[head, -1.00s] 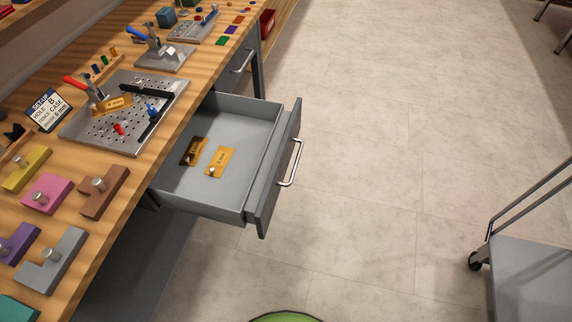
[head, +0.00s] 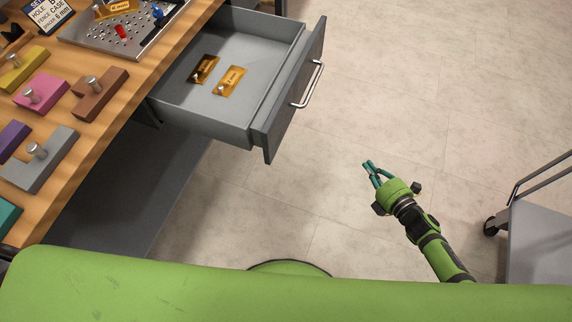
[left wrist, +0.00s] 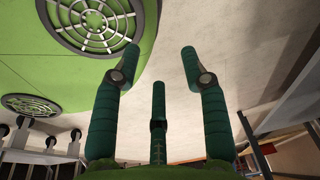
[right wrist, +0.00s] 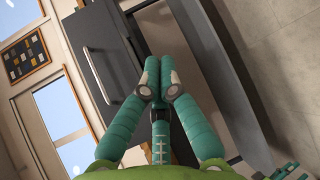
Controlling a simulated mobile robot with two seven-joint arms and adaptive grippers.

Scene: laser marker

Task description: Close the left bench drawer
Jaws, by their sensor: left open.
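The bench drawer (head: 210,112) in the head view is pulled open. Its dark grey front (head: 290,98) carries a silver bar handle (head: 309,85). Two tags, one dark brown (head: 203,68) and one yellow-orange (head: 230,81), lie inside. My right gripper (head: 371,170) is over the floor, to the right of and below the handle in the picture, apart from it. In the right wrist view its teal fingers (right wrist: 158,65) are together with nothing visible between them. My left gripper shows only in the left wrist view, its fingers (left wrist: 160,58) apart and empty.
The wooden bench top (head: 88,133) holds coloured blocks with knobs and a perforated metal plate (head: 132,38). A grey cart (head: 540,240) stands at the right. The right wrist view shows a dark panel with a handle (right wrist: 118,70).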

